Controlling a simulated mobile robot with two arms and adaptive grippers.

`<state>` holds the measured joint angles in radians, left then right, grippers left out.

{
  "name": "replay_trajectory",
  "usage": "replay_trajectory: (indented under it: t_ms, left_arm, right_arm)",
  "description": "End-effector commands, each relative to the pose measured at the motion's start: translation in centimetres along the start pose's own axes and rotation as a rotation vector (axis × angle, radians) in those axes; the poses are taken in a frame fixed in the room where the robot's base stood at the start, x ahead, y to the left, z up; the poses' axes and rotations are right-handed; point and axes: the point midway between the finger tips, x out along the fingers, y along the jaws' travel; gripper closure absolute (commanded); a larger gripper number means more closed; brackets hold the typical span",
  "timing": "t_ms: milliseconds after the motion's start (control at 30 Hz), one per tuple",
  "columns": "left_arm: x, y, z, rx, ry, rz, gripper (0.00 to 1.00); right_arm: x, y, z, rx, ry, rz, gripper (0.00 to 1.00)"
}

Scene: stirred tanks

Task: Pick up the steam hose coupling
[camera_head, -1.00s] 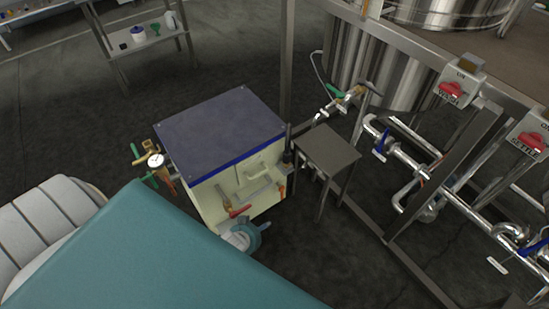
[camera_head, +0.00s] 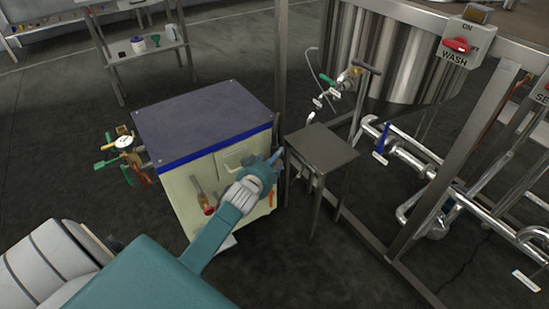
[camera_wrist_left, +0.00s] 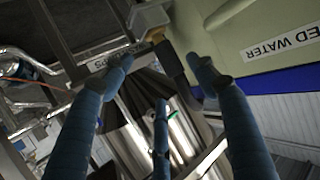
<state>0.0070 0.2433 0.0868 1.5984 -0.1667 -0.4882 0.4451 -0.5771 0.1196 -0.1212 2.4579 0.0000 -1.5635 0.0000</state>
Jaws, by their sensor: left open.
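In the left wrist view, what looks like the steam hose coupling is a dark sleeve (camera_wrist_left: 172,62) with a brass-coloured end, under a grey bracket (camera_wrist_left: 151,17) beside the cream box. My left gripper (camera_wrist_left: 160,70) is open and empty, its blue fingers spread. The sleeve shows between the two upper fingertips, closer to the right one; contact cannot be told. In the head view my left gripper (camera_head: 271,162) is at the box's right front corner and largely hides the coupling. My right gripper is not in view.
The cream box (camera_head: 184,205) has a dark lid, with valves and a gauge (camera_head: 124,142) on its left. A small metal stand (camera_head: 322,148) is close right of my gripper. Steel pipes (camera_head: 415,160) and a tank (camera_head: 385,60) stand farther right.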

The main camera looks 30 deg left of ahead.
Motion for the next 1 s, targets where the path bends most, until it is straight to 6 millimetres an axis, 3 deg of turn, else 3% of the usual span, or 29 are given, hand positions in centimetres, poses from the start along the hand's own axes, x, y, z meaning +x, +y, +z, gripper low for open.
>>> replay_trajectory:
  t_ms: [133, 333, 433, 767, 1000]
  left_arm:
    - [1.1, -0.1, 0.0, 0.002, 0.0, 0.0, 0.41]
    - [4.0, -0.7, -0.1, 0.003, 0.001, -0.001, 0.41]
    - [5.2, -0.6, -0.1, 0.001, 0.0, 0.001, 0.41]
    - [5.9, -0.6, -0.2, 0.001, -0.001, 0.001, 0.41]
    - [5.8, -0.6, -0.2, 0.001, -0.001, 0.001, 0.89]
  right_arm:
    - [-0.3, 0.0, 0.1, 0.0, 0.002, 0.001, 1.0]
    - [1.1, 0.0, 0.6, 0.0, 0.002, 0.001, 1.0]
    - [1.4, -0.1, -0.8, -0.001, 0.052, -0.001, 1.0]
    - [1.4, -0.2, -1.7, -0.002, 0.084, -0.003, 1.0]
    - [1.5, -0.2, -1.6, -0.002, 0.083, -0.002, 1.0]
